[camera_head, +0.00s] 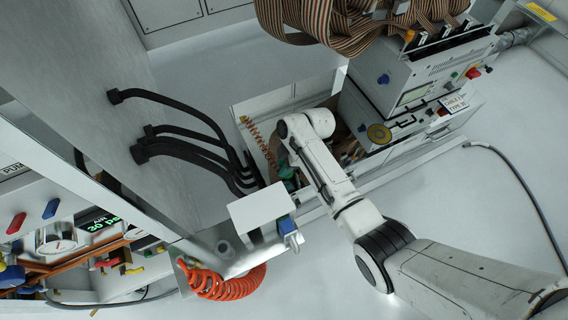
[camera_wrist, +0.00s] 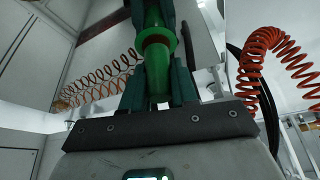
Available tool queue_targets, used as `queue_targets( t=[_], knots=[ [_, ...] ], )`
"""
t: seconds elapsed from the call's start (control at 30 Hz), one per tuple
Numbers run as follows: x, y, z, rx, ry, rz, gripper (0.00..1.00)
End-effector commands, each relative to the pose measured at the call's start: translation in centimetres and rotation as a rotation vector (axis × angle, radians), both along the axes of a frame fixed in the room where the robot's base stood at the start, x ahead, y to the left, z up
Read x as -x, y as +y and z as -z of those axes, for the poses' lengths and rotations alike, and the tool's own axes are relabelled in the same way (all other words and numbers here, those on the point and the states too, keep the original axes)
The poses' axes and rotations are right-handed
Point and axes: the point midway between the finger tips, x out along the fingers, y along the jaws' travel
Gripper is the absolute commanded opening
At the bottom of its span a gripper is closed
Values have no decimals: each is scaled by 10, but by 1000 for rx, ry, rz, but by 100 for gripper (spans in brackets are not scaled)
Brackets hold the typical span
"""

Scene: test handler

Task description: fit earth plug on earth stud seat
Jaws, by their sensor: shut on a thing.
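In the wrist view a green earth plug (camera_wrist: 156,58), a round body with a wider collar, stands between the dark green fingers of my gripper (camera_wrist: 152,14). The fingers are shut on it. Its far end runs out of the top of the picture. In the head view my gripper (camera_head: 287,173) is a small teal patch inside the open white bay, partly hidden by my arm. The plug cannot be made out clearly there. I cannot identify the earth stud seat in either view.
An orange-brown coiled cord (camera_head: 258,140) hangs at the bay's left; a red coiled hose (camera_head: 228,284) is lower left. Black cables (camera_head: 190,140) run from the grey panel towards the bay. White instrument boxes (camera_head: 415,75) stand right of it. The floor at right is mostly clear.

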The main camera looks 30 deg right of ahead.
Motion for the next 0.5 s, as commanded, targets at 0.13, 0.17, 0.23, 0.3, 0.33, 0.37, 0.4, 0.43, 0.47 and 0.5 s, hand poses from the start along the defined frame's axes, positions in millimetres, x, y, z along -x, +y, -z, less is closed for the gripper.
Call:
queue_targets(
  t=[0.13, 0.17, 0.23, 0.3, 0.33, 0.37, 0.4, 0.43, 0.47, 0.5],
  knots=[
    [0, 0, 4, 0, 0, 0, 0],
    [0, 0, 5, 0, 0, 0, 0],
    [0, 0, 6, 0, 0, 0, 0],
    [0, 0, 8, 0, 0, 0, 0],
    [0, 0, 9, 0, 0, 0, 0],
    [0, 0, 9, 0, 0, 0, 0],
    [0, 0, 10, 0, 0, -1, 0],
    [0, 0, 11, 0, 0, -1, 0],
    [0, 0, 10, 0, 0, -1, 29],
    [0, 0, 10, 0, 0, -1, 33]
  ],
)
